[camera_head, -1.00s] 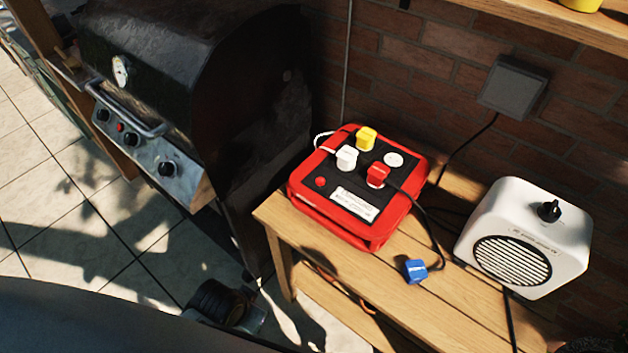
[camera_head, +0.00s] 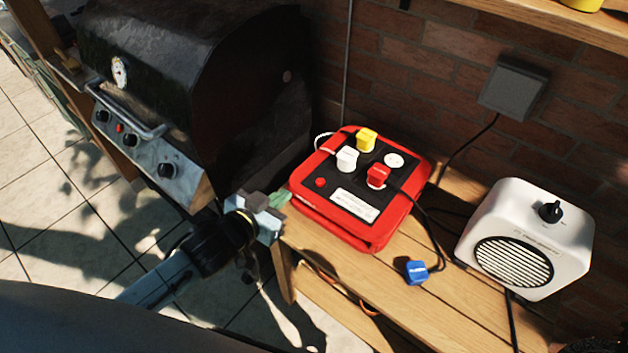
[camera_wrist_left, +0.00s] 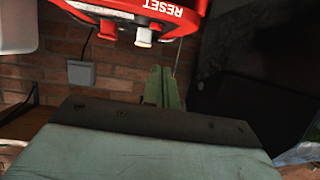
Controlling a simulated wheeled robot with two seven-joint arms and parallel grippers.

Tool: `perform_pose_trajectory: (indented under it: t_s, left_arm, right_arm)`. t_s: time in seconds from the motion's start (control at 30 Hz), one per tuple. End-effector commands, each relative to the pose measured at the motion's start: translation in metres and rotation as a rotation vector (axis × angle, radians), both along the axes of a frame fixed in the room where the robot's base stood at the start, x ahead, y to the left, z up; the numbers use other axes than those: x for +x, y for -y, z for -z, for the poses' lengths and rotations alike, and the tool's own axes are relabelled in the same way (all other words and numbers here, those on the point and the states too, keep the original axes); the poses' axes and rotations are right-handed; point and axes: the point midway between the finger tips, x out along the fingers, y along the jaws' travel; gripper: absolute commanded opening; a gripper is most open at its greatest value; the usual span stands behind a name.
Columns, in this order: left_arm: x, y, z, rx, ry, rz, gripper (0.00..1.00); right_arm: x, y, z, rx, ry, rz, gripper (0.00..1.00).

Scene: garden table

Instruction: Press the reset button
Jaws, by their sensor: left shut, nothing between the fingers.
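The red power box (camera_head: 335,225) sits on the wooden bench, with a dark top panel. The small round red reset button (camera_head: 320,183) is at the panel's left corner. White, yellow and red plugs sit in the panel, with one socket empty. My left gripper (camera_head: 279,200) is at the box's left edge, left of and apart from the button; its greenish fingers are shut and empty. In the left wrist view the fingers (camera_wrist_left: 162,88) point towards the red box (camera_wrist_left: 125,10), which bears the word RESET. The button itself cannot be made out there. My right gripper is in neither view.
A blue plug (camera_head: 416,272) lies on the bench (camera_head: 385,290) in front of the box. A white heater (camera_head: 540,225) stands to the right. A black grill (camera_head: 240,110) stands close on the left. A brick wall is behind.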

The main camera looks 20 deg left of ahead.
Motion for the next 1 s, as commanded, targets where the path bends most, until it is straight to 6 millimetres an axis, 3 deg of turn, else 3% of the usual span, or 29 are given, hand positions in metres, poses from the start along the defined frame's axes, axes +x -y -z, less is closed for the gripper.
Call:
perform_pose_trajectory:
  t_s: [0.2, 0.67, 1.0]
  left_arm:
    - [0.015, 0.004, -0.009, -0.045, 0.101, 0.086, 0.00]
    - [0.019, 0.007, -0.010, -0.052, 0.112, 0.094, 0.00]
    - [0.064, 0.023, 0.002, -0.052, 0.114, 0.094, 0.00]
  right_arm:
    - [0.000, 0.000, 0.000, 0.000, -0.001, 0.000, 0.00]
    - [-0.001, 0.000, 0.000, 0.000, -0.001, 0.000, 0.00]
    - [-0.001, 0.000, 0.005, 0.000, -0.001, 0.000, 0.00]
